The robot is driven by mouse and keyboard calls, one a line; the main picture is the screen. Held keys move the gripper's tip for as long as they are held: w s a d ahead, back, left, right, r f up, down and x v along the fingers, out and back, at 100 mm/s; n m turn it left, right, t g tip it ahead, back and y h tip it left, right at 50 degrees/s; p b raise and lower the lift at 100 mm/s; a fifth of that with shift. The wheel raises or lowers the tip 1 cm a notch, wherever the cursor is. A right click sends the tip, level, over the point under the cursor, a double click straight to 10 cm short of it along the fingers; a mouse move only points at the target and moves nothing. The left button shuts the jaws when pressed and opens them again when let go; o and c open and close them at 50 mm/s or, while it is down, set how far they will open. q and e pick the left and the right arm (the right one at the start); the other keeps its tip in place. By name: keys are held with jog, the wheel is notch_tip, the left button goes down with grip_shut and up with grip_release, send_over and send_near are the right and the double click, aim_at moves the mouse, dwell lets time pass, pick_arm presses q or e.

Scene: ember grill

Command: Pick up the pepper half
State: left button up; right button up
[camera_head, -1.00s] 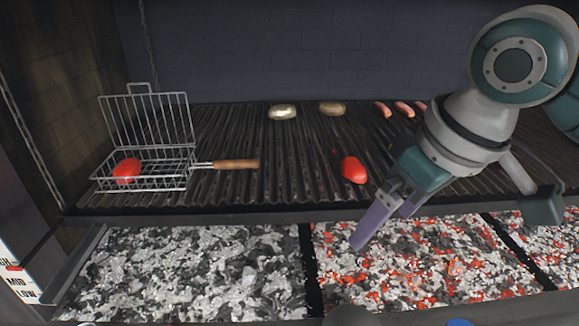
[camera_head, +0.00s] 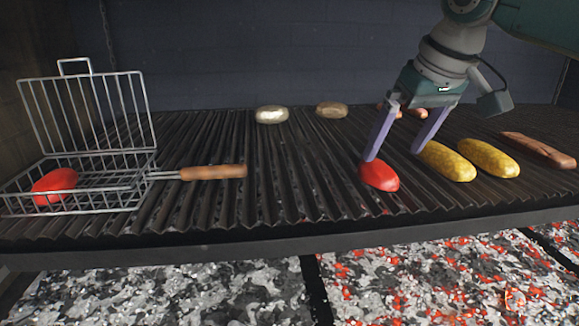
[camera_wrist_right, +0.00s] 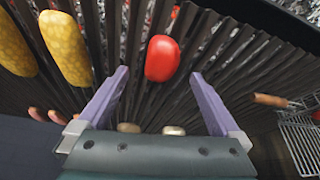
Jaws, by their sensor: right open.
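A red pepper half (camera_head: 379,176) lies on the grill grate, right of the middle in the head view. My right gripper (camera_head: 392,157) is open above and behind it, with its left finger overlapping the pepper's far edge in the picture. In the right wrist view the pepper half (camera_wrist_right: 162,58) lies ahead of and between the open purple fingers (camera_wrist_right: 160,78), with nothing held. Another red pepper half (camera_head: 55,184) lies in the open wire basket (camera_head: 105,207) at the left. My left gripper is not in view.
Two corn cobs (camera_head: 447,162) lie just right of the gripper. Two round pieces (camera_head: 272,114) sit at the back, and sausages are partly hidden behind the gripper. The basket's wooden handle (camera_head: 213,172) points right. Glowing coals (camera_head: 420,285) lie below the grate's front edge.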

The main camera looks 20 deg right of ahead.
aim_at(379, 166)
jog(key=shift+w+a+x, duration=0.1)
jog(key=shift+w+x, duration=0.05)
jog(key=shift+x, duration=1.3)
jog(key=shift+w+a+x, duration=0.15)
jog(key=shift+x, duration=1.3)
jog(key=shift+r, duration=0.15)
jog(key=shift+c, duration=0.2)
jog(key=c, duration=1.4)
